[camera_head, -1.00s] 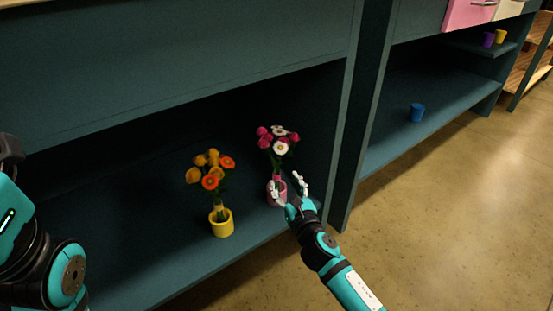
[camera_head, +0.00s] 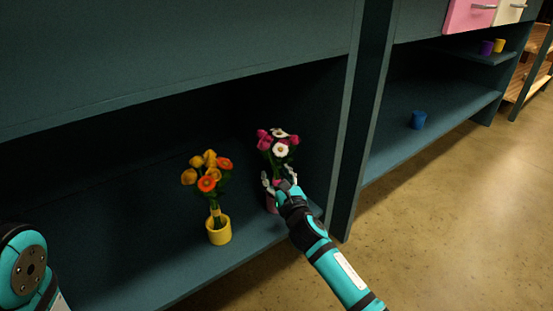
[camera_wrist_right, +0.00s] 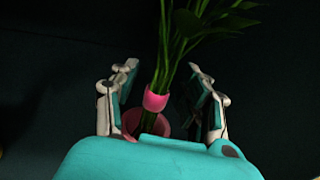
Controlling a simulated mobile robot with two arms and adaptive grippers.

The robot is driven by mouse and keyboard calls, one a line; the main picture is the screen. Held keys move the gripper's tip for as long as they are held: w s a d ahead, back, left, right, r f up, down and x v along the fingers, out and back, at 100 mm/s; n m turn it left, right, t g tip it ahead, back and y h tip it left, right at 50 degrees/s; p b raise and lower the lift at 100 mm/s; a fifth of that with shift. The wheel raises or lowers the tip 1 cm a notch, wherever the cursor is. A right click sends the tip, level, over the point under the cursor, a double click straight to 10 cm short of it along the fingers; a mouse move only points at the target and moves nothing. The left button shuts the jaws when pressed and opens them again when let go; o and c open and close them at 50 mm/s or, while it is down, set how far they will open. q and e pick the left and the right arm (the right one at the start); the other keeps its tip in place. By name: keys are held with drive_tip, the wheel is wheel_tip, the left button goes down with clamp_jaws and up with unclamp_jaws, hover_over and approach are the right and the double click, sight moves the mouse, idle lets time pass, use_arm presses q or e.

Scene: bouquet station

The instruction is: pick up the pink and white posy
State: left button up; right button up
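The pink and white posy (camera_head: 277,146) stands upright in a pink pot (camera_head: 271,204) on the dark teal shelf, in the right part of the bay. My right gripper (camera_head: 279,182) is at its stems, just above the pot. In the right wrist view the green stems (camera_wrist_right: 183,45) with a pink band (camera_wrist_right: 155,101) pass between the two fingers of my right gripper (camera_wrist_right: 163,90). The fingers are open, with gaps on both sides of the stems. The pink pot's rim (camera_wrist_right: 132,121) shows below, partly hidden by the gripper body. My left gripper is out of view.
An orange and yellow posy (camera_head: 208,172) stands in a yellow pot (camera_head: 219,232) to the left on the same shelf (camera_head: 150,262). An upright divider (camera_head: 352,150) is close on the right. A blue cup (camera_head: 418,120) sits in the bay beyond.

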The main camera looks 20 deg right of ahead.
clamp_jaws()
idle(0.7)
